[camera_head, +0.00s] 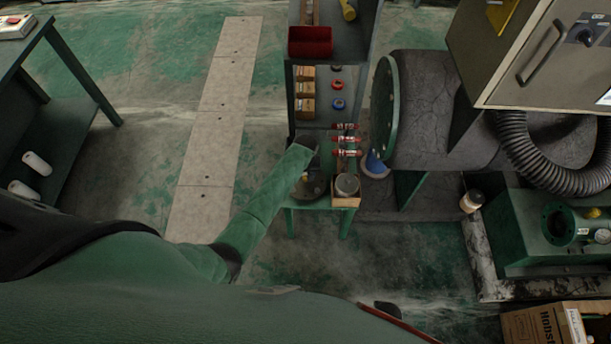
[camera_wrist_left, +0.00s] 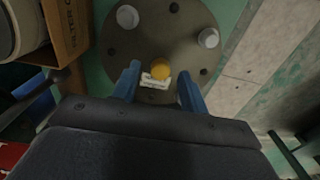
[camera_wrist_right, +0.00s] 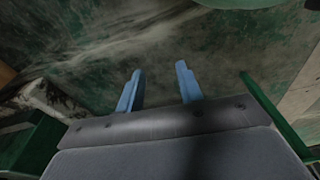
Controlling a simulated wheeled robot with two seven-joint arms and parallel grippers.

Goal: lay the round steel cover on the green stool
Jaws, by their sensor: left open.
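The round steel cover (camera_wrist_left: 120,50) is a dark grey disc with bolt holes, two pale round knobs, a yellow knob and a small white label. It appears to lie flat on the green stool (camera_head: 345,218), partly hidden by my left arm in the head view. My left gripper (camera_wrist_left: 160,88) is directly above the cover, fingers apart on either side of the yellow knob and label, with nothing between them. Whether the fingertips touch the cover is unclear. My right gripper (camera_wrist_right: 160,85) is open and empty above the floor.
A cardboard box (camera_head: 344,201) with a round can stands beside the cover. A large grey vessel with a green flange (camera_head: 384,108) is to the right. A shelf with a red bin (camera_head: 310,41) stands behind. Floor to the left is clear.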

